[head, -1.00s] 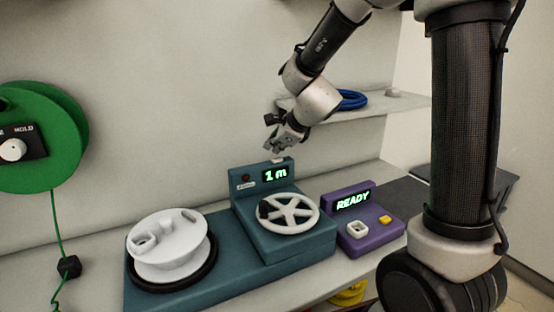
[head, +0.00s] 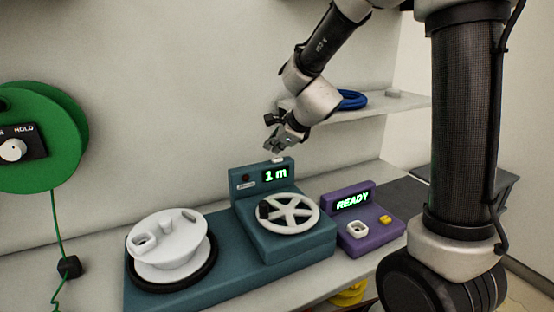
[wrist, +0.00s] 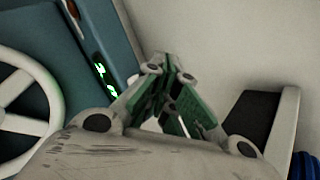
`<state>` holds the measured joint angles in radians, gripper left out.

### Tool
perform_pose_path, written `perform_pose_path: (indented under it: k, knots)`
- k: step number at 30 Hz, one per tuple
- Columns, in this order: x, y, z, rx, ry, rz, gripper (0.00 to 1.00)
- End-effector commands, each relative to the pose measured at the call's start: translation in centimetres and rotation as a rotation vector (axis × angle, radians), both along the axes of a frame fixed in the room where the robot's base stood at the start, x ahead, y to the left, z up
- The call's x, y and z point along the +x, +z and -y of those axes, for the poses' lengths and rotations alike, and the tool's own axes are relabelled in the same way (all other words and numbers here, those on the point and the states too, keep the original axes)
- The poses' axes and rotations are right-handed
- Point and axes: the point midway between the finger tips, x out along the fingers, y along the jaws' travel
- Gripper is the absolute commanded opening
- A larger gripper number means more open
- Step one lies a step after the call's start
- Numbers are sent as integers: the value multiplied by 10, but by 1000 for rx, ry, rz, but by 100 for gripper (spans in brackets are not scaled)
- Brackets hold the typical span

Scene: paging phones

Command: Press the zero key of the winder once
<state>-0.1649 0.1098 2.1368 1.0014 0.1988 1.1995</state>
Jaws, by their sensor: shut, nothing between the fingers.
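The winder (head: 240,222) is a teal machine on the bench, with a white spool (head: 168,246) at left and a white spoked handwheel (head: 290,213) at right. Its upright display housing reads "1 m" (head: 275,174); the display also shows in the wrist view (wrist: 102,74). A small pale key (head: 278,160) sits on top of the housing; I cannot read a mark on it. My gripper (head: 277,151) is shut and empty, just above that key and apparently apart from it. In the wrist view its fingertips (wrist: 170,72) are together beside the housing.
A purple box (head: 370,227) showing "READY", with a white and a yellow key, stands right of the winder. A shelf (head: 385,106) with a blue coil (head: 352,99) is behind my arm. A green reel (head: 50,150) hangs at left.

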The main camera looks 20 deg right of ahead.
Motion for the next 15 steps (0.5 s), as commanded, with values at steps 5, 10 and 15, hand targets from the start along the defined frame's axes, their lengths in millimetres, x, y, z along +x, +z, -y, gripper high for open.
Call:
perform_pose_path:
  k: [5,10,15]
  knots:
    - [0,-1,0,0,0,0,0]
    - [0,-7,1,0,-1,-2,0]
    - [0,-9,0,0,0,0,0]
